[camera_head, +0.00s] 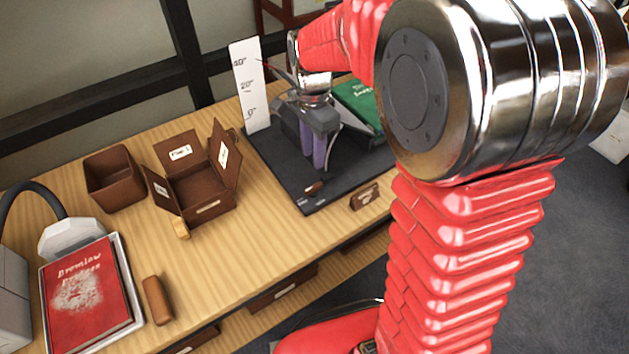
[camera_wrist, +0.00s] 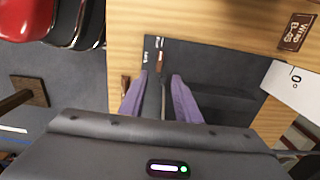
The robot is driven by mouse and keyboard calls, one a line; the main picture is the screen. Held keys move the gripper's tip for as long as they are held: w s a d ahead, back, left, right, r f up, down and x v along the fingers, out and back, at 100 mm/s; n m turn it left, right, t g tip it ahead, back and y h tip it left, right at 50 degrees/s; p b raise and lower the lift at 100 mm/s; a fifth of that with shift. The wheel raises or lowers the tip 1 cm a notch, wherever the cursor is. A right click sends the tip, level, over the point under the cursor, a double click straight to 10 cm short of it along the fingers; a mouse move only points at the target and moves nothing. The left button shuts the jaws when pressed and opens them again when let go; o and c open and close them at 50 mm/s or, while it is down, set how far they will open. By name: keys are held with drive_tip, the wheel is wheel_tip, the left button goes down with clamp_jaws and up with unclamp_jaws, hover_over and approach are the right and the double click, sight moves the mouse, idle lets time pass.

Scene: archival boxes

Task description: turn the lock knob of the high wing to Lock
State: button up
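My gripper (camera_head: 313,164) points down over a black stand (camera_head: 287,180), its two purple fingers apart with nothing clearly held between them. In the wrist view the fingertips (camera_wrist: 159,77) stand on either side of a narrow grey strip with a dark line. A small brown knob (camera_head: 314,187) lies near the stand's front left corner, just below the fingers in the head view. Small pale lettering beside it is too small to read. My gripper hides much of the stand, and I cannot make out the high wing.
A green book (camera_head: 357,101) is behind my gripper. A brown plaque (camera_head: 365,196) sits by the table's front edge. To the left are an open brown box with flaps (camera_head: 202,190), a plain brown box (camera_head: 116,180) and a red book (camera_head: 84,295). The wooden tabletop (camera_head: 265,225) between is clear.

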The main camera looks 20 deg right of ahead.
sight(313, 186)
wheel_tip(313, 186, down, 12)
drive_tip(key=shift+r, duration=0.2)
drive_tip(key=shift+c, duration=0.2)
clamp_jaws()
idle(0.3)
drive_tip(key=shift+d, duration=0.25)
drive_tip(key=shift+w+a, duration=0.1)
drive_tip(key=shift+a, duration=0.1)
